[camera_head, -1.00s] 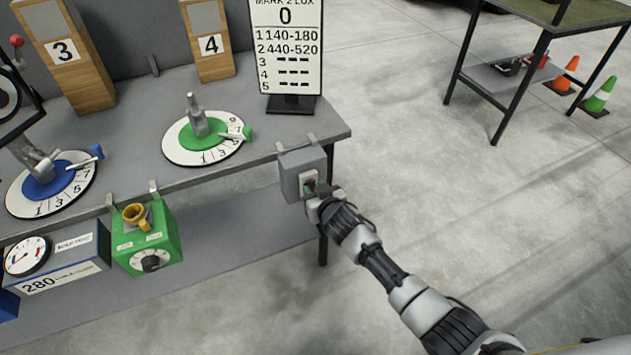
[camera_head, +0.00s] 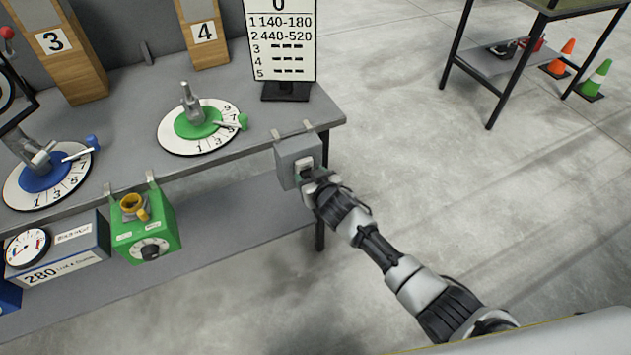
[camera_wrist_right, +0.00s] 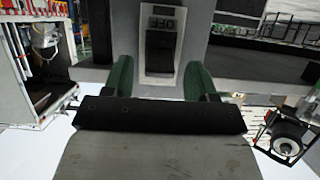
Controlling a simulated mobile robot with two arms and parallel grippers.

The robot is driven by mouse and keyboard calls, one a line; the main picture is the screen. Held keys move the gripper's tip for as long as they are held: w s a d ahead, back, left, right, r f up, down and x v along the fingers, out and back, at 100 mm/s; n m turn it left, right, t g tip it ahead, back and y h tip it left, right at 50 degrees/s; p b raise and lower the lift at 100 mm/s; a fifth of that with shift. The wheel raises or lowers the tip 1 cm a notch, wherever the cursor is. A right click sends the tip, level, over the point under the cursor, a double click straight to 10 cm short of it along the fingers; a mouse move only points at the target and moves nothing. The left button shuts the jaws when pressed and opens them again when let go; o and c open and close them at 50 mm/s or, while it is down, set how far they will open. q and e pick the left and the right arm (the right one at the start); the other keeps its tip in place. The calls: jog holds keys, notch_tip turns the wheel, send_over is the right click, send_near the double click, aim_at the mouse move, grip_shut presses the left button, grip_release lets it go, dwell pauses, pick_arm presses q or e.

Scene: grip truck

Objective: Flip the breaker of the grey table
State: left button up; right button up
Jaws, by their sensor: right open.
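The breaker (camera_head: 287,163) is a grey box hung on the front right edge of the grey table (camera_head: 262,122). In the right wrist view the breaker's dark rocker switch (camera_wrist_right: 161,50) sits under a label that appears to read OFF, shown upside down. My right gripper (camera_head: 308,180) is at the breaker's front face. In the right wrist view its two green fingers (camera_wrist_right: 160,82) stand apart, one on each side of the switch, with nothing between them. I cannot tell whether they touch the box. My left gripper is out of view.
A green box with a dial (camera_head: 146,232) and a blue gauge box (camera_head: 58,258) hang left of the breaker. A sign (camera_head: 283,45) and a green dial plate (camera_head: 201,127) stand on the table. The floor (camera_head: 420,180) to the right is clear up to another table.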

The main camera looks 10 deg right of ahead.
jog(key=p+v, duration=0.1)
jog(key=v, duration=0.9)
jog(key=shift+s, duration=0.3)
jog(key=shift+d, duration=0.15)
jog(key=s+d+f+g+h, duration=0.1)
jog(key=s+d+f+g, duration=0.2)
jog(key=f, duration=0.5)
jog(key=s+d+f+g+h, duration=0.1)
jog(key=s+d+f, duration=0.2)
jog(key=s+f, duration=0.4)
jog(key=s+d+f+g+h, duration=0.1)
jog(key=s+d+f+g, duration=0.15)
jog(key=f, duration=0.65)
jog(key=s+d+f+g, duration=0.2)
jog(key=s+f, duration=0.3)
jog(key=s, duration=0.6)
jog(key=s+d+f+g, duration=0.1)
jog(key=s+f, duration=0.4)
jog(key=s, duration=0.5)
jog(key=s+d+f+m+g+h, duration=0.1)
jog(key=s+f, duration=0.4)
jog(key=s, duration=0.6)
jog(key=shift+s+d+g, duration=0.3)
jog(key=shift+d+g, duration=0.55)
jog(key=shift+d, duration=0.05)
